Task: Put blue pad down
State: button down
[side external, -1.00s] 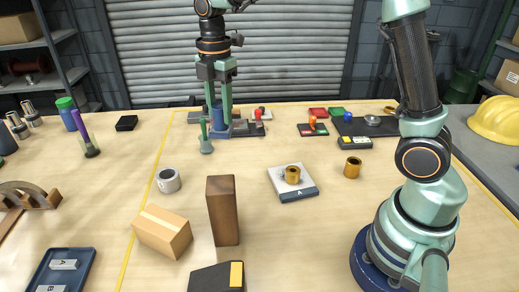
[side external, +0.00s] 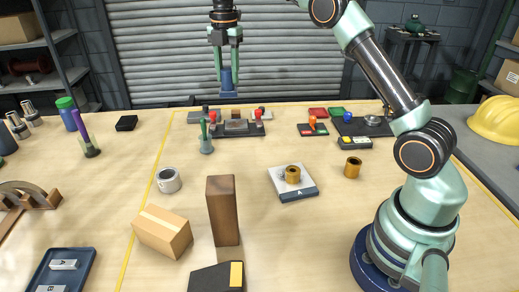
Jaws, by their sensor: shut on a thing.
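My gripper (side external: 227,76) is shut on the blue pad (side external: 228,88), high up at the back of the table. The blue pad has a wider lower part and hangs upright between the fingers, clear of the table. Below it stands a dark fixture (side external: 222,133) with red-topped parts at both ends and a brown-grey block (side external: 236,125) in its middle. The fingers hide part of the blue pad's upper section.
A green-handled tool (side external: 205,140) stands just in front of the fixture. A tall brown block (side external: 222,211), a cardboard box (side external: 162,231) and a white plate (side external: 294,183) with a brass ring stand nearer. Coloured parts lie back right. The table between is largely clear.

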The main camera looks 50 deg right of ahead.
jog(key=shift+w+d+f, duration=0.1)
jog(key=shift+d+f, duration=0.15)
notch_tip(320, 180, down, 20)
jog(key=shift+r, duration=0.2)
jog(key=shift+f, duration=0.1)
jog(key=shift+c, duration=2.2)
grip_release()
